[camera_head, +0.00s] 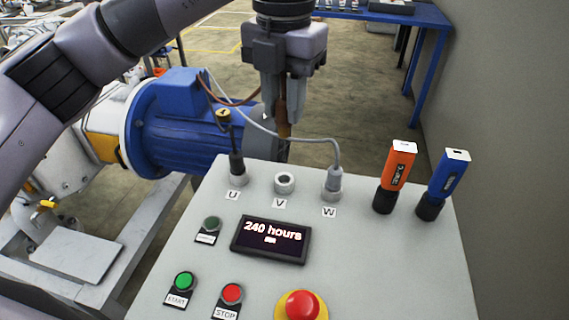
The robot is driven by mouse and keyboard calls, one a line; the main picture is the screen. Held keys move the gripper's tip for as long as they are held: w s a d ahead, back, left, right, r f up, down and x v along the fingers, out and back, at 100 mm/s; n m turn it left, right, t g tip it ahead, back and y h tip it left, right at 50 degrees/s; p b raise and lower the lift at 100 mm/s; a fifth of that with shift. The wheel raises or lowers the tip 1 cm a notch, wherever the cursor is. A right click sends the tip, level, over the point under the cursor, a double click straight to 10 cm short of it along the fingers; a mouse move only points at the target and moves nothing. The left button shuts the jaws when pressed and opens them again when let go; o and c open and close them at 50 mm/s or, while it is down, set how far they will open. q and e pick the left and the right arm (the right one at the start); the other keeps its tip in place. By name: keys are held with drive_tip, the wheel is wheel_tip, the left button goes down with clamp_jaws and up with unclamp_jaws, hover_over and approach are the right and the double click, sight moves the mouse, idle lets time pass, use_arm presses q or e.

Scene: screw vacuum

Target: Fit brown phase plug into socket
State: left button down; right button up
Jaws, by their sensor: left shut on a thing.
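My left gripper (285,88) comes down from the top of the view. It is shut on the brown phase plug (284,126), which hangs nearly upright with its lower end showing below the fingers. The plug is above and behind the panel's back edge in the picture; its exact gap to the socket is hard to tell. The empty V socket (284,182), a light ring with an open hole, is on the grey panel (377,262) below the plug. A brown cable (211,93) runs from the blue motor toward my gripper. My right gripper is out of view.
A black plug (236,164) stands in socket U and a grey plug (333,180) in socket W, both beside V. Orange (395,171) and blue (446,180) devices stand upright at the panel's right. Buttons and a display (270,240) lie in front. A blue motor (185,125) is behind.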

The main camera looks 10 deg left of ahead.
use_arm(q)
wheel_tip(320, 180, down, 11)
drive_tip(key=shift+f, duration=0.2)
idle(0.3)
drive_tip(key=shift+f, duration=0.15)
drive_tip(key=c, duration=0.9)
unclamp_jaws()
drive_tip(key=shift+r, duration=0.5)
wheel_tip(320, 180, up, 11)
drive_tip(key=shift+r, duration=0.2)
